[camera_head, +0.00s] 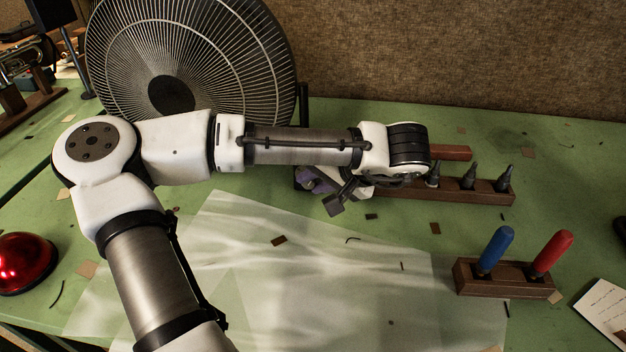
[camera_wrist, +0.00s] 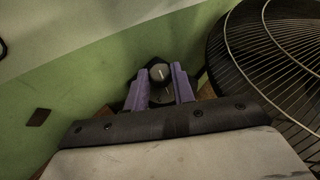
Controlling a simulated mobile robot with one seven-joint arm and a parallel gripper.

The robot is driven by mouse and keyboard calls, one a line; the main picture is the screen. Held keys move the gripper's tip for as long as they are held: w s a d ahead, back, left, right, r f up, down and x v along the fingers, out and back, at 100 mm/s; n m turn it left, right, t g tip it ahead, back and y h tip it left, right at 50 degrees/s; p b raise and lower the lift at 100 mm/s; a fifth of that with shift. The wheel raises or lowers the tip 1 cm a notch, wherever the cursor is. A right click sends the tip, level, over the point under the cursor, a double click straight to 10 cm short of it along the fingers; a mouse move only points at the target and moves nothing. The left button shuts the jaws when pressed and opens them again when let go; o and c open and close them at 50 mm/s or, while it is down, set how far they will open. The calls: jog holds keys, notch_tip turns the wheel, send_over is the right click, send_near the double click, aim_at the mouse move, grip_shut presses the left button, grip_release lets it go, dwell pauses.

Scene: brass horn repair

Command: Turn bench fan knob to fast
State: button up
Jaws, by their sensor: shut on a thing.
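The bench fan (camera_head: 235,75) stands at the back left, its round wire grille facing forward; the grille also fills the right of the wrist view (camera_wrist: 275,50). The fan's dark, round knob (camera_wrist: 159,72) with a white pointer line shows in the wrist view. My gripper (camera_wrist: 161,80) has its two purple fingers either side of the knob and is shut on it. In the head view my arm crosses in front of the fan's lower part and hides the knob; only a bit of purple finger shows at my gripper (camera_head: 318,183). Speed markings cannot be read.
A wooden rack (camera_head: 490,192) with several dark pointed tips stands right of my wrist. A wooden block (camera_head: 465,278) holds a blue and a red handled tool. A red dome (camera_head: 22,262) sits at left. A pale translucent sheet (camera_head: 340,285) covers the bench front.

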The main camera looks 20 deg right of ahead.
jog(key=t+y, duration=0.1)
jog(key=m+y, duration=0.1)
jog(key=shift+d+t+y, duration=0.3)
jog(key=shift+t+y, duration=0.1)
jog(key=shift+s+t+y+p, duration=0.1)
jog(key=shift+t+y+p, duration=0.45)
jog(key=shift+p, duration=0.7)
jog(key=shift+f+m+y+p, duration=0.35)
jog(key=shift+y+p, duration=0.3)
jog(key=shift+p, duration=0.3)
jog(key=shift+f+t, duration=0.1)
jog(key=shift+t, duration=0.15)
jog(key=o, duration=1)
